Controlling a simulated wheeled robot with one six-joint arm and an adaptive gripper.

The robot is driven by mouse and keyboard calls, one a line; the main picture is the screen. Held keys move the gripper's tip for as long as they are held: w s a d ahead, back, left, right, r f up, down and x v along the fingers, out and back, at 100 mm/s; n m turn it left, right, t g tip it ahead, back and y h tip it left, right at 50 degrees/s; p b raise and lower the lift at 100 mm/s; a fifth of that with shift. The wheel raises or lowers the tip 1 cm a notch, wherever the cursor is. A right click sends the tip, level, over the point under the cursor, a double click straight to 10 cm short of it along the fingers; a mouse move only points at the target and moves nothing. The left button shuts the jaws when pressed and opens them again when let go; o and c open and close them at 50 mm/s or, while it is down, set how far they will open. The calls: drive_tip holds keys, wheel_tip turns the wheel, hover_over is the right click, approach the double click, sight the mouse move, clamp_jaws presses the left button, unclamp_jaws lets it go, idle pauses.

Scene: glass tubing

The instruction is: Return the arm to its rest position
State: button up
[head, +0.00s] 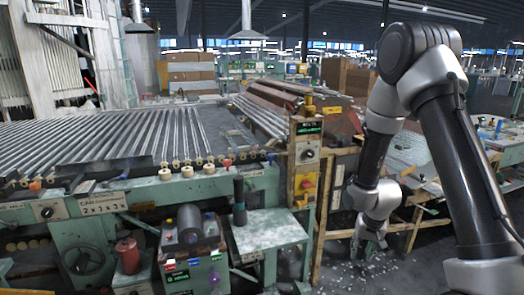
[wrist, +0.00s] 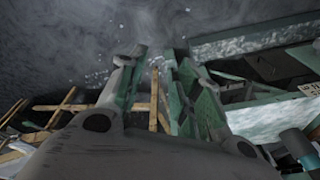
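My arm (head: 450,130) rises at the right of the head view, bends at the top and hangs down to the wrist. My gripper (head: 368,249) points down beside a wooden frame, with the floor behind it. In the wrist view my gripper (wrist: 155,58) has its two fingers apart, with dark floor and a wooden bar showing between them. Nothing is held between the fingers.
A green machine (head: 150,190) carrying rows of glass tubes (head: 100,135) fills the left. A small green table (head: 268,232) and a yellow control post (head: 306,160) stand left of my gripper. Wooden bars (head: 337,232) are close by. Debris dots the floor (head: 350,275).

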drive_tip(key=s+d+r+n, duration=0.1)
drive_tip(key=s+r, duration=0.7)
drive_tip(key=r, duration=0.3)
drive_tip(key=s+d+r+n+t, duration=0.1)
drive_tip(key=s+r, duration=0.7)
drive_tip(key=r, duration=0.4)
drive_tip(key=s+d+r+t, duration=0.1)
drive_tip(key=s+r, duration=0.8)
drive_tip(key=r, duration=0.2)
drive_tip(key=shift+r+n, duration=0.2)
drive_tip(key=shift+n, duration=0.2)
